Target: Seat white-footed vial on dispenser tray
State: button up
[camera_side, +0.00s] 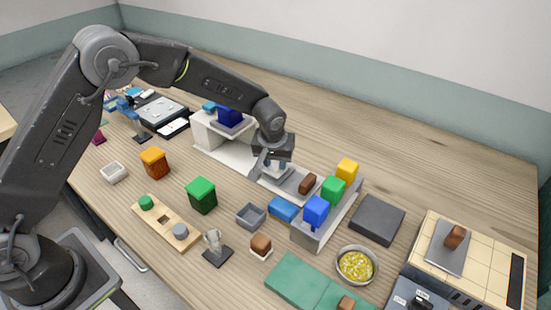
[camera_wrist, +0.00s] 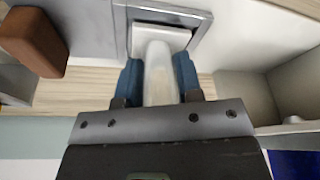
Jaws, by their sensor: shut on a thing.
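My gripper (camera_side: 272,163) is low over the dispenser tray (camera_side: 275,178). In the wrist view its two blue fingertips (camera_wrist: 158,80) are shut on a pale, translucent vial (camera_wrist: 158,65). The vial's white foot (camera_wrist: 160,38) points away from the palm and lies over a square, dark-edged recess in the grey tray (camera_wrist: 193,22). I cannot tell whether the foot touches the tray. In the side view the gripper mostly hides the vial. The white dispenser (camera_side: 207,132) stands just left of the gripper, with a dark blue block (camera_side: 230,115) on top.
A brown block (camera_side: 307,184) sits right of the gripper, also close by in the wrist view (camera_wrist: 33,40). A grey rack with blue (camera_side: 316,210), green (camera_side: 333,189) and yellow (camera_side: 347,171) blocks stands farther right. A blue block (camera_side: 284,208) and grey bin (camera_side: 250,216) are in front.

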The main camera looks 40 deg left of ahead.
jog(key=o, duration=1.1)
jog(key=shift+c, duration=0.2)
jog(key=shift+r, duration=0.1)
jog(key=v, duration=1.3)
jog(key=s+a+r+m+t, duration=0.1)
jog(key=s+a+r, duration=0.2)
jog(key=s+r, duration=0.25)
jog(key=s+a+r+m, duration=0.1)
jog(key=s+a+r, duration=0.2)
jog(key=s+r, duration=0.3)
jog(key=s+a+f+m, duration=0.1)
jog(key=s, duration=0.7)
jog(key=s+a+f+m+t+h, duration=0.1)
jog(key=s, duration=0.8)
jog(key=shift+s+a+m+t, duration=0.25)
jog(key=shift+a+m+t, duration=0.05)
jog(key=shift+a, duration=0.1)
